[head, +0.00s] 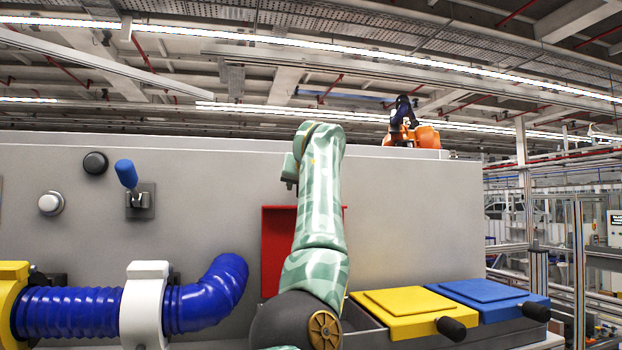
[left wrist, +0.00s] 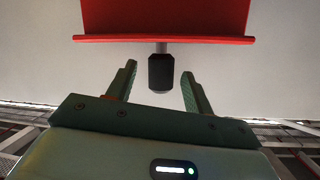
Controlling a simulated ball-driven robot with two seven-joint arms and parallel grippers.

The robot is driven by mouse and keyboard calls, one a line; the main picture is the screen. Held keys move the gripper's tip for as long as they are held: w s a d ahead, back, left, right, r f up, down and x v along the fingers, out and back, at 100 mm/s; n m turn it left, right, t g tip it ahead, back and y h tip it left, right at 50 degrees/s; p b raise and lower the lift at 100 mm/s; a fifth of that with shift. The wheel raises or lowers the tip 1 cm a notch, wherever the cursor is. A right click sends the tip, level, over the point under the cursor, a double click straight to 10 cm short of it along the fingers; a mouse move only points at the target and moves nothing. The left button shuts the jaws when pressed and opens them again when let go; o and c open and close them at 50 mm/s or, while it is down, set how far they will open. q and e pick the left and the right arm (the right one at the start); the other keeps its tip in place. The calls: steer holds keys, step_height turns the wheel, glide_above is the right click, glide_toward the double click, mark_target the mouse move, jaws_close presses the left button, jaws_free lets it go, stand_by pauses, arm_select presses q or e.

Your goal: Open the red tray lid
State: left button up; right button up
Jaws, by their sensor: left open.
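The red tray lid (head: 279,240) stands upright against the grey panel in the head view, partly hidden behind my green arm. In the left wrist view the red lid (left wrist: 165,18) is at the top, with its black handle (left wrist: 161,73) sticking out from its edge. My left gripper (left wrist: 158,69) is open, with one finger on each side of the handle and a visible gap to both. In the head view my arm rises in front of the lid, and its fingers cannot be made out. The tray under the red lid is mostly hidden by the arm. My right gripper is not in view.
Right of the arm, a yellow lid (head: 402,310) and a blue lid (head: 487,296) lie flat, each with a black handle. At left are a blue corrugated hose (head: 70,312), a white clamp (head: 146,305) and a blue-tipped lever (head: 127,174) on the grey panel (head: 420,215).

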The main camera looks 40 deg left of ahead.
arm_select(q)
steer(key=b+v, duration=0.4)
steer(key=v, duration=1)
steer(key=shift+b, duration=0.35)
steer(key=shift+s, duration=0.1)
steer(key=shift+f, duration=0.1)
